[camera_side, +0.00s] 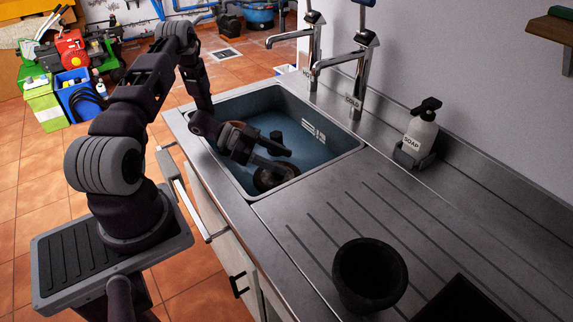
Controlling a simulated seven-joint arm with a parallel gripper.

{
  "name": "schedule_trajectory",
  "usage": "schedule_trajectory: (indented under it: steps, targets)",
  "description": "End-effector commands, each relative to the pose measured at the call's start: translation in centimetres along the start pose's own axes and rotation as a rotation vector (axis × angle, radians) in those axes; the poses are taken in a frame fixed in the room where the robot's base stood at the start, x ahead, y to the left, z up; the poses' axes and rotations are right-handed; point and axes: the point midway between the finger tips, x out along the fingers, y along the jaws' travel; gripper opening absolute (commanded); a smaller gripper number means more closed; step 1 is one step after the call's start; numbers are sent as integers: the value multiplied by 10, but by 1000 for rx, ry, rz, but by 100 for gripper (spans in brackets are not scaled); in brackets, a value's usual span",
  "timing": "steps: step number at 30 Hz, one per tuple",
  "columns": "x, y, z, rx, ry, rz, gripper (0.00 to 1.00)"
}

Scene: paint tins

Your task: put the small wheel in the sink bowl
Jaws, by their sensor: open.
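The sink bowl (222,107) is a blue-grey rectangular basin set in a metal counter. My gripper (287,162) reaches into it over the left wall, with its two dark fingers apart. A small dark, round, brownish thing (268,181) lies inside the bowl near its front wall, just below the fingers and partly hidden by them. It looks like the small wheel, but I cannot tell for sure. I cannot tell whether the fingers touch it.
Two tall taps (355,75) and a soap bottle (420,132) stand behind. A black pot (369,276) and a dark square object (463,300) occupy the ridged draining board.

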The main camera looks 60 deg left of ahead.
Motion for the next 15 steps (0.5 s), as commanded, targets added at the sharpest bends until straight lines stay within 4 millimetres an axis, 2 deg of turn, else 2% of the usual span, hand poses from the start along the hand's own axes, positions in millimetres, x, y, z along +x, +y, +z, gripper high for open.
schedule_trajectory:
  steps: [1, 3, 7, 11, 15]
  targets:
    - [-13, 0, -2, 0, -1, -3, 57]
    - [-18, 0, -23, 4, 1, 1, 57]
    - [-29, 0, -49, 3, 0, 0, 57]
    - [-34, 0, -62, 1, 0, 0, 57]
    - [-36, 0, -65, -1, 1, 1, 57]
